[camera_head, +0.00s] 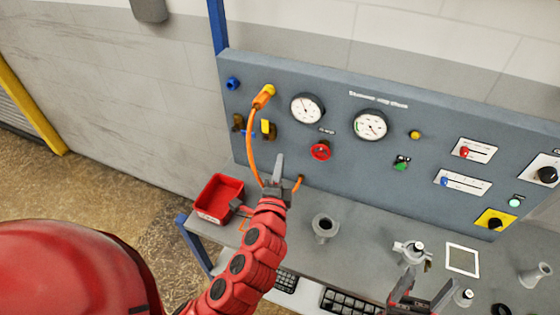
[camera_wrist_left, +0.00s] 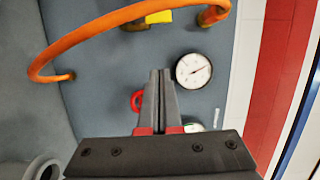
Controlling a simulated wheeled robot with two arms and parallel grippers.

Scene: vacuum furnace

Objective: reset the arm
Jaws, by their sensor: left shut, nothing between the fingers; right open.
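My left gripper (camera_head: 279,160) is raised in front of the grey control panel (camera_head: 330,70). Its fingers are shut and empty, and they show close together in the left wrist view (camera_wrist_left: 160,76). An orange hose (camera_head: 251,135) runs from an orange connector (camera_head: 263,97) at the panel's upper left, loops down behind my left gripper and ends low on the panel. The hose also arcs across the upper left of the left wrist view (camera_wrist_left: 95,32), apart from the fingertips. My right gripper (camera_head: 424,296) is open and empty over the bench at the lower right.
The panel carries two gauges (camera_head: 307,108), a red knob (camera_head: 320,151) and several switches. A red bin (camera_head: 218,198) sits at the bench's left end. A grey flanged part (camera_head: 325,228), keyboards (camera_head: 345,302) and a white frame (camera_head: 462,260) lie on the bench.

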